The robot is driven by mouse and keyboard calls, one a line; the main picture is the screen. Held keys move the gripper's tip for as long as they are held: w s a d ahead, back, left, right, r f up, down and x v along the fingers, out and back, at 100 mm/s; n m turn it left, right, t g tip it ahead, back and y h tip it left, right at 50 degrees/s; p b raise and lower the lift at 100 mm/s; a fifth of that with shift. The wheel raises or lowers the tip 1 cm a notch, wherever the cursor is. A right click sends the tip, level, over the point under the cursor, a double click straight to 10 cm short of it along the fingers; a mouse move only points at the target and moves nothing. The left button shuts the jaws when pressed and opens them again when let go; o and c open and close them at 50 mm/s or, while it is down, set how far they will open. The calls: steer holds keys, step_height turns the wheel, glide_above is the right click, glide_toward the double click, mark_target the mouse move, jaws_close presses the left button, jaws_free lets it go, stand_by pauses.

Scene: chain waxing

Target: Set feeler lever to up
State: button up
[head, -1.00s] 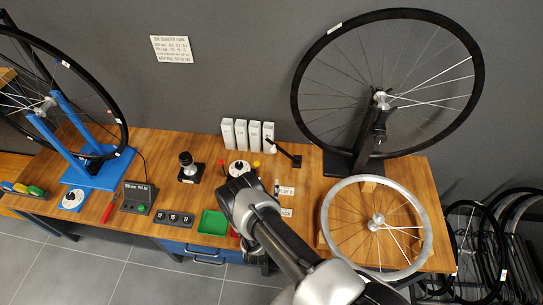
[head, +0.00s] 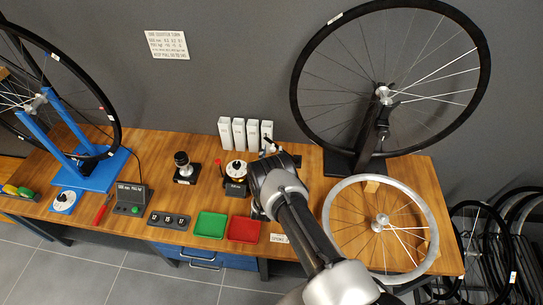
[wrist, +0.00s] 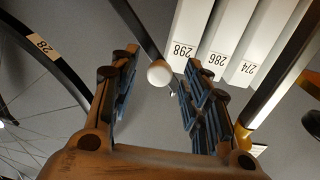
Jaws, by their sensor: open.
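The feeler lever appears to be the dark rod with a white ball tip (wrist: 159,73) in the wrist view. The ball lies between my two fingers, with a gap on both sides and no visible grip on it. My gripper (wrist: 160,62) is open with its fingers spread.
White numbered boxes (head: 239,133) stand close behind and left of my gripper. A round dial unit (head: 236,170) is to its left. Green (head: 210,225) and red (head: 244,229) trays lie in front. A black wheel stand (head: 364,160) and a silver wheel (head: 331,238) are to the right.

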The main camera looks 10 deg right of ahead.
jaws_close()
stand_by(0.5)
